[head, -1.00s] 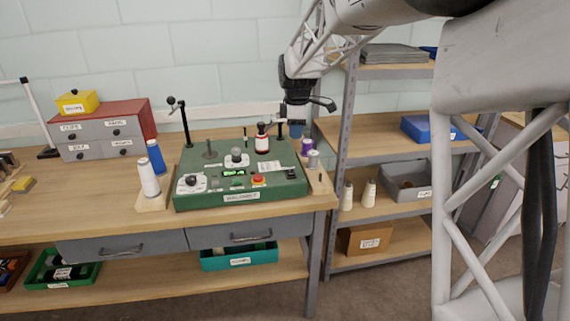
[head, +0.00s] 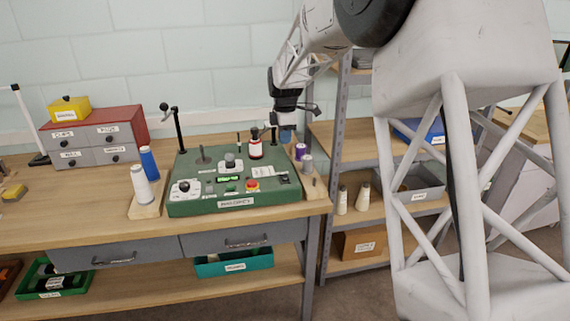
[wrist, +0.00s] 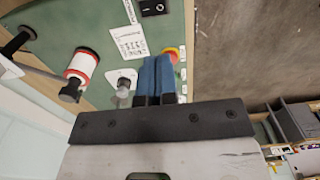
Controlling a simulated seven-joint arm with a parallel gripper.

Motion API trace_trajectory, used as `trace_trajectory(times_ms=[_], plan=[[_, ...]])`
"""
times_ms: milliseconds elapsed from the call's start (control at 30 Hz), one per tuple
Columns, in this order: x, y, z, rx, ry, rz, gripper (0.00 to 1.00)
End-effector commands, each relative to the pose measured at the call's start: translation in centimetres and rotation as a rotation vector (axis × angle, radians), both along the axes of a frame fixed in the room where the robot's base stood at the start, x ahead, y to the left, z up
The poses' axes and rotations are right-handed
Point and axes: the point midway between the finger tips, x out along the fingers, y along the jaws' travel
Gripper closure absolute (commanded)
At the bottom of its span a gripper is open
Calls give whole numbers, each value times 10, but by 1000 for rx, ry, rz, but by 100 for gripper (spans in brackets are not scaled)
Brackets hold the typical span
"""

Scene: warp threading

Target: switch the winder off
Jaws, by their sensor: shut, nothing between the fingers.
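The winder (head: 190,207) is a green box on the wooden bench, with dials, a lit green display (head: 230,179) and a red button on a yellow base (head: 252,185). A black rocker switch (head: 284,179) sits near its right edge; it also shows at the top of the wrist view (wrist: 153,7). I cannot tell which way it is set. My gripper (head: 287,135) hangs above the winder's back right part, apart from the switch. Its blue fingers (wrist: 157,65) are together and empty, and hide part of the panel in the wrist view.
A red-and-white spool (head: 255,148) stands at the winder's back, close to my gripper. Purple (head: 300,151) and grey (head: 307,163) spools stand right of the winder. White (head: 141,187) and blue (head: 149,162) cones stand on its left. A metal shelf (head: 335,200) is at right.

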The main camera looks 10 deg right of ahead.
Motion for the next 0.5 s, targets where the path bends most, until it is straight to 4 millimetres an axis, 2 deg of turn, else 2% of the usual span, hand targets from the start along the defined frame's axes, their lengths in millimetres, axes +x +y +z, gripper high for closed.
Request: trace_trajectory(times_ms=[500], plan=[[14, 0, 5, 0, 0, -1, 100]])
